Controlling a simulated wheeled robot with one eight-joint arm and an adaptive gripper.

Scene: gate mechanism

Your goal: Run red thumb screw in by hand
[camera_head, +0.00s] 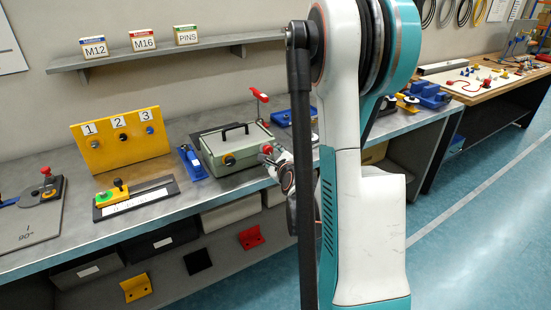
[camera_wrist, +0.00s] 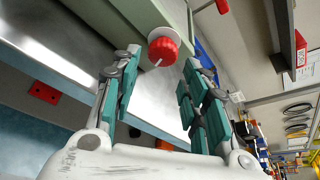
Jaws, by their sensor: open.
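The red thumb screw (camera_head: 266,149) is on the right end of the green box (camera_head: 234,159) on the bench. In the wrist view, its ribbed red head (camera_wrist: 163,47) stands in front of a white round collar on the green wall, with a thin pale pin sticking out of it. My gripper (camera_wrist: 163,72) is open, with its teal-padded fingers on either side of the screw head and a visible gap to each. In the head view, my gripper (camera_head: 278,160) is small and partly hidden by my arm. I cannot tell how deep the screw sits.
A red lever (camera_head: 260,95) rises behind the box, which has a black handle (camera_head: 234,130) on top. A blue fixture (camera_head: 192,162) and a yellow numbered panel (camera_head: 121,139) stand left of it. A shelf (camera_head: 165,50) hangs above.

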